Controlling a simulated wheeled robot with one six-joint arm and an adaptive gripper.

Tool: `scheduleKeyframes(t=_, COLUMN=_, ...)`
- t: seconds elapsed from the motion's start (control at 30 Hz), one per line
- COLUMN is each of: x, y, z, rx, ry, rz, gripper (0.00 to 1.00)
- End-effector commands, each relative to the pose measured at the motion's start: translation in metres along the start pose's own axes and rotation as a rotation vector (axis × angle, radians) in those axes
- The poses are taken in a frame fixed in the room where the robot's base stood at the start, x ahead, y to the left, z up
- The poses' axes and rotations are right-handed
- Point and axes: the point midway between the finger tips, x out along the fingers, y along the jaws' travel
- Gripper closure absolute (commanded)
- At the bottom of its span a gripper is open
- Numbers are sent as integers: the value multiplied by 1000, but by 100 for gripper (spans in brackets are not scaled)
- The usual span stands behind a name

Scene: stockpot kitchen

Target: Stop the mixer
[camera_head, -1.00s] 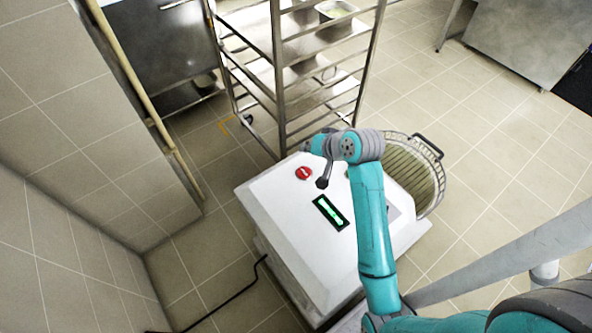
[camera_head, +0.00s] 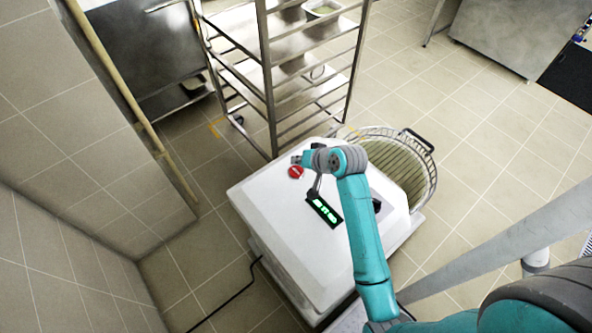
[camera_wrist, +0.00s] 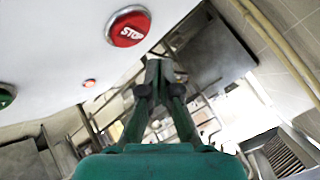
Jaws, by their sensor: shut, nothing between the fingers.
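The white mixer (camera_head: 270,215) stands on the tiled floor with a lit green display (camera_head: 324,211) on its top. Its red STOP button (camera_head: 296,172) is near the far left edge; it also shows at the top of the wrist view (camera_wrist: 128,26). In the wrist view, a green button (camera_wrist: 6,96) is cut off at the left edge and a small orange lamp (camera_wrist: 89,83) sits between. My gripper (camera_head: 298,160) is small and partly unclear in the head view, just beyond the STOP button. In the wrist view its fingers (camera_wrist: 158,72) are shut and empty, apart from the button.
A round wire guard (camera_head: 405,165) covers the bowl at the mixer's right. A steel rack (camera_head: 268,75) stands close behind. A tiled wall (camera_head: 60,130) with a wooden rail (camera_head: 125,100) is at the left. A black cable (camera_head: 222,305) lies on the floor; open floor is at right.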

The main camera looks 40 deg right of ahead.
Motion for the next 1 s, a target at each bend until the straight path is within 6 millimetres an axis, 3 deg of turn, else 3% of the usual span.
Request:
scheduleKeyframes(t=0.3, x=15, y=11, z=10, rx=0, ry=-1, rz=0, gripper=100)
scheduleKeyframes(t=1.0, x=16, y=12, z=11, rx=-1, ry=0, rz=0, gripper=100)
